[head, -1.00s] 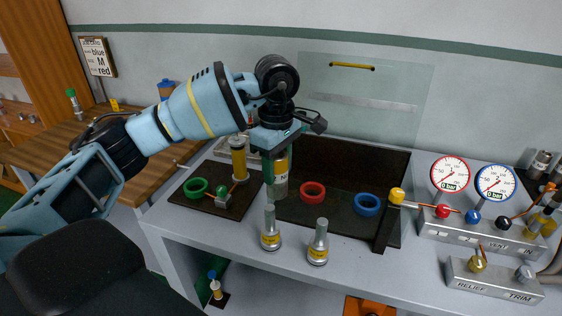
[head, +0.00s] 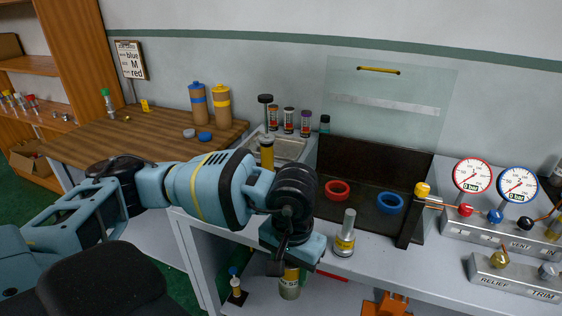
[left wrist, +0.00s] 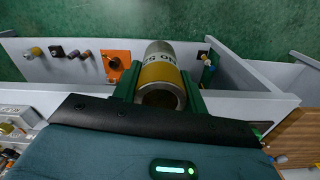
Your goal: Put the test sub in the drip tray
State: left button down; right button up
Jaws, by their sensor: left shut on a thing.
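My left gripper (head: 289,262) points down near the bench's front edge, shut on a metal cylinder with a yellow band, which I take for the test sub (head: 290,284). In the left wrist view the test sub (left wrist: 160,72) sits between the green fingers of the gripper (left wrist: 158,88), its open round end facing the camera; its lettering is only partly readable. A shallow grey metal tray (head: 291,150), seemingly the drip tray, lies at the back of the bench, partly hidden by bottles and my arm. My right gripper is out of view.
Gauges and a valve block (head: 500,235) stand right. My arm hides the bench's left part.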

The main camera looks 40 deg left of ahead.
aim_at(279, 150)
jog(key=i+j, duration=0.15)
jog(key=j, duration=0.25)
jog(key=i+j, duration=0.15)
jog(key=j, duration=0.25)
jog(key=i+j, duration=0.1)
jog(key=j, duration=0.3)
jog(key=i+j, duration=0.15)
jog(key=j, duration=0.3)
jog(key=i+j, duration=0.15)
jog(key=j, duration=0.25)
jog(key=i+l, duration=0.4)
